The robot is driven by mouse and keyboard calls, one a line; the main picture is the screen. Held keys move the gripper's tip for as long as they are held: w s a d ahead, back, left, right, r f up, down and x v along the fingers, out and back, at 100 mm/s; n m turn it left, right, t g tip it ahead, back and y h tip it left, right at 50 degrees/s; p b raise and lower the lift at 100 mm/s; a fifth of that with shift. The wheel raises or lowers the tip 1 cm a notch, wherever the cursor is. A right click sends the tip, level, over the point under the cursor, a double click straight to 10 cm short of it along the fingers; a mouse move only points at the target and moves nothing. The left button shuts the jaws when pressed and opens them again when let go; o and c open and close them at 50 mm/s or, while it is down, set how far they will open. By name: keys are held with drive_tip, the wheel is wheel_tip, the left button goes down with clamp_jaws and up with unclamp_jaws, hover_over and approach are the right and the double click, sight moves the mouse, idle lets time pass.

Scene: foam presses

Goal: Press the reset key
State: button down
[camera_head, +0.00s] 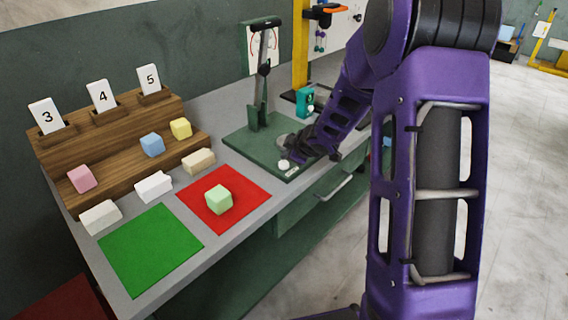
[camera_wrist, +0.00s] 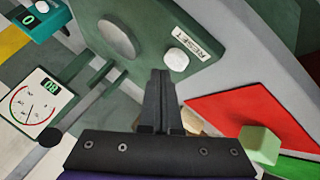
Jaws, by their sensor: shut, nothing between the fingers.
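The reset key is a white round button (camera_head: 284,164) near the front corner of the green press base (camera_head: 238,142). In the wrist view the key (camera_wrist: 177,60) sits beside a white label reading RESET (camera_wrist: 199,35). My gripper (camera_head: 291,157) is over that corner of the base, close to the key. In the wrist view its closed, empty fingers (camera_wrist: 160,73) point at a spot just left of and below the key. The key is in plain sight; I cannot tell the height of the fingertips above it.
The press has an upright lever (camera_head: 263,70) and a dial gauge (camera_wrist: 37,103). A teal device (camera_head: 305,102) stands behind my gripper. A green cube (camera_head: 219,199) rests on a red mat (camera_head: 252,183). A bare green mat (camera_head: 150,250) and a wooden rack (camera_head: 60,160) lie left.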

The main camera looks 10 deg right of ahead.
sight(287, 165)
drive_tip(key=shift+f, duration=0.35)
drive_tip(key=shift+f+b, duration=0.5)
drive_tip(key=shift+b, duration=0.05)
idle(0.5)
drive_tip(key=shift+r, duration=0.15)
drive_tip(key=shift+r+p, duration=0.8)
drive_tip(key=shift+p, duration=0.2)
wheel_tip(287, 165, up, 3)
drive_tip(key=p, duration=0.2)
drive_tip(key=shift+f+p, duration=0.15)
drive_tip(key=shift+p, duration=0.2)
drive_tip(key=shift+r+p, duration=0.6)
drive_tip(key=shift+r, duration=0.6)
